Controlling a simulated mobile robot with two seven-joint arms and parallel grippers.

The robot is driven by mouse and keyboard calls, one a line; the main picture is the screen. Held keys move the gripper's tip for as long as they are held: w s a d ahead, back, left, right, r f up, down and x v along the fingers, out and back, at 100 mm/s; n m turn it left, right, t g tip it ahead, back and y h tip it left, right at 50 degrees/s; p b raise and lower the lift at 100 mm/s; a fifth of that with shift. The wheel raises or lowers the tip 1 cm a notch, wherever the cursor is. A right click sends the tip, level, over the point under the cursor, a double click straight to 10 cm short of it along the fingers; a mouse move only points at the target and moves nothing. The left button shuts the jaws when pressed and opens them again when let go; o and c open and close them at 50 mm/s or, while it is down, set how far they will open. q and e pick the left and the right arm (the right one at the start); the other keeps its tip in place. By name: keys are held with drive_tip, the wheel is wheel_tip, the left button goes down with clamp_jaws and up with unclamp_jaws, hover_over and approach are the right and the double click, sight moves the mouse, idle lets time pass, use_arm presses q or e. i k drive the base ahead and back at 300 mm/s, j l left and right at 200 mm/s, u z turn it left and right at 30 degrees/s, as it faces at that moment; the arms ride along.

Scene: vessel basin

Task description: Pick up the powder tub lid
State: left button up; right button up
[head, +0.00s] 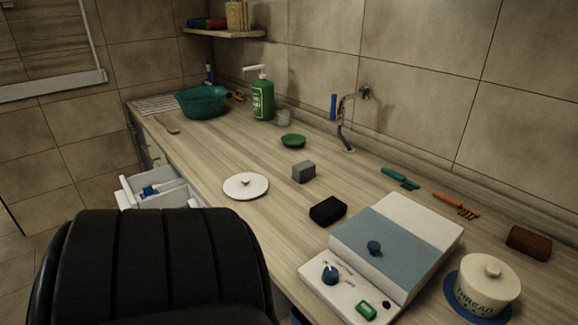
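A round white lid (245,186) with a small knob on top lies flat on the wooden counter, left of the grey block and near the counter's front edge. It looks like the powder tub lid, but I see no label on it. A cream tub marked THREAD (482,293) stands at the right on a blue saucer, with its own knobbed lid on. I see no tub marked as powder. Neither of my grippers is in view.
A grey block (304,172), black block (328,210) and green dish (293,141) lie near the lid. A sewing-machine-like white and blue unit (385,250) is right. An open drawer (160,190) juts out left. A black padded shape (160,265), like a chair back, fills the foreground.

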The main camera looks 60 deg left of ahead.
sight(244, 186)
drive_tip(key=u, duration=1.3)
